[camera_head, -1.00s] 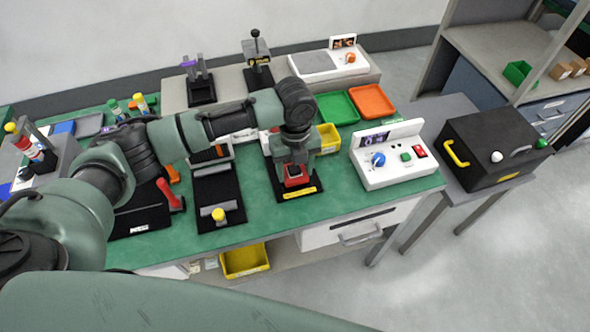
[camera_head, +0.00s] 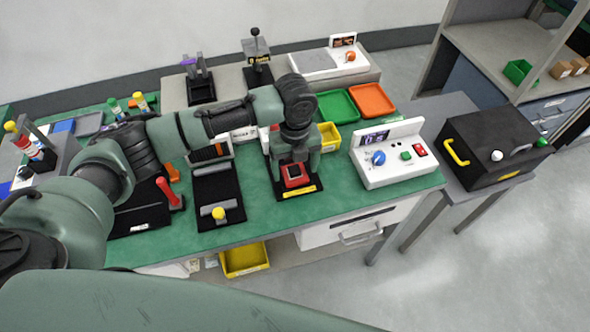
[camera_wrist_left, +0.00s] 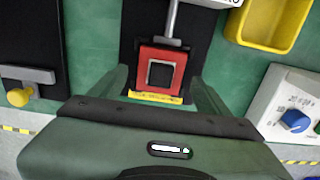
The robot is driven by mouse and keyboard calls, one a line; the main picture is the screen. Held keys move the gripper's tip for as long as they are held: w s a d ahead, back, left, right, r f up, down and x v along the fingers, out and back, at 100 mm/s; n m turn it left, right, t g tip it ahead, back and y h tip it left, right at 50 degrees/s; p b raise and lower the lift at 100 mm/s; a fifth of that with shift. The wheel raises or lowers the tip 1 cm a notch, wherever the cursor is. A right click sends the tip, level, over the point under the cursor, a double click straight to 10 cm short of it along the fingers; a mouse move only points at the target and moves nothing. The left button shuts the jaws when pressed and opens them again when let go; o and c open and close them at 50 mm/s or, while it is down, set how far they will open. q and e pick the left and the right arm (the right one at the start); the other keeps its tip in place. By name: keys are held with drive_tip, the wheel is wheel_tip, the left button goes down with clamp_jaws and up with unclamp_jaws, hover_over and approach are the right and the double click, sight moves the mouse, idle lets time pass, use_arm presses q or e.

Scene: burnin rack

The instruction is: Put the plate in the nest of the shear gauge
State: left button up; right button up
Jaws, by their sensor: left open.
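The device under my left gripper, apparently the shear gauge (camera_head: 300,192), has a black base with a yellow strip at its front edge. Its red square block (camera_wrist_left: 161,56), apparently the nest, shows in the wrist view with a metal rod behind it. A dark square with a pale rim (camera_wrist_left: 160,74), probably the plate, lies within the red frame; I cannot tell how deep it sits. My left gripper (camera_head: 294,176) is open, pointing down, with a finger on either side of the red block and clear of it in the wrist view (camera_wrist_left: 163,92). My right gripper is not in view.
A black fixture with a yellow knob (camera_head: 218,213) stands just left. A white control box (camera_head: 392,172) with a blue knob stands to the right. A yellow bin (camera_head: 328,138), a green tray (camera_head: 337,106) and an orange tray (camera_head: 372,100) are behind. Green bench is clear at the front edge.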

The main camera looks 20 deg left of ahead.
use_arm(q)
wheel_tip(320, 180, up, 11)
drive_tip(key=b, duration=0.1)
drive_tip(key=shift+f, duration=0.15)
drive_tip(key=shift+f, duration=0.1)
idle(0.4)
